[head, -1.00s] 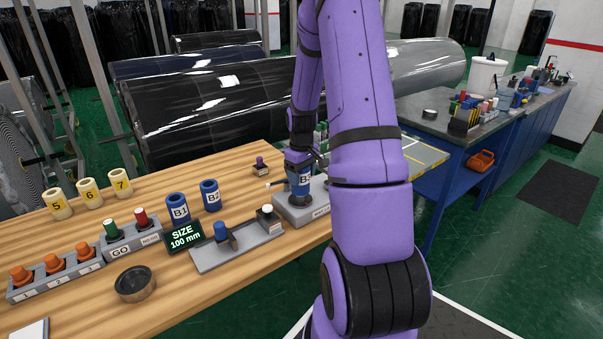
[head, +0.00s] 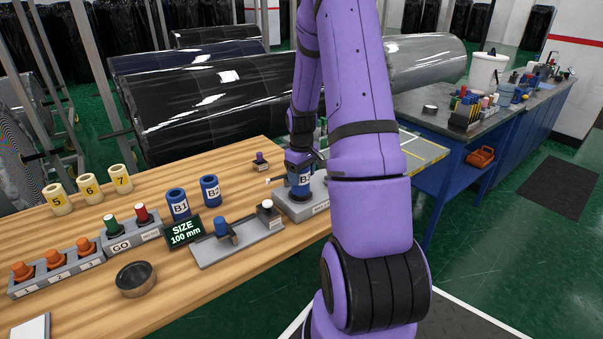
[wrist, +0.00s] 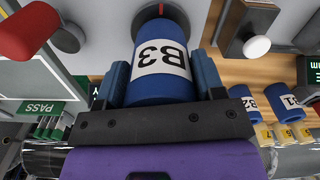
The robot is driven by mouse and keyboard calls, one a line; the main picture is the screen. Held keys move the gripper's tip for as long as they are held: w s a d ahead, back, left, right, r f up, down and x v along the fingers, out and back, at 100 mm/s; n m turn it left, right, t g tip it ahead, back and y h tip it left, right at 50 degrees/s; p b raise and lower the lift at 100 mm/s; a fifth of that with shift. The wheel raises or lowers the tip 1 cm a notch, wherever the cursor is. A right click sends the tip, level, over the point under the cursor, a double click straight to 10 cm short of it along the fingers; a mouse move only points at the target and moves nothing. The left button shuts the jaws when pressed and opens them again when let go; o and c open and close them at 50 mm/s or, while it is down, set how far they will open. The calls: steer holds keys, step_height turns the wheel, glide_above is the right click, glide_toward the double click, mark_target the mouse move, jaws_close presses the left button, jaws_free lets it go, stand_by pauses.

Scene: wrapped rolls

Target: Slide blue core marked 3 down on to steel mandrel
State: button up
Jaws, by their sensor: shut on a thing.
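The blue core marked 3 (head: 301,190) reads B3 on a white label and stands roughly upright over the grey block. In the wrist view the core (wrist: 160,88) sits between my jaws, label facing the camera. My gripper (wrist: 160,85) is shut on it; in the head view my gripper (head: 300,165) is partly hidden by my arm. The core's far end meets a dark round flange (wrist: 133,22) with a red mark. The steel mandrel itself is hidden inside or behind the core. I cannot tell if the core is fully seated.
Blue cores B1 (head: 178,205) and B2 (head: 210,191) stand on the wooden bench (head: 90,240). A grey tray (head: 238,245) with a blue-topped post is left of the mandrel block (head: 306,207). Yellow cores (head: 89,189) stand further left. A large black roll (head: 215,105) lies behind.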

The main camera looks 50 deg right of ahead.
steer(key=shift+f, duration=0.8)
stand_by(0.9)
steer(key=o, duration=1.1)
steer(key=shift+c, duration=0.2)
step_height(320, 180, up, 11)
steer(key=shift+f, duration=0.1)
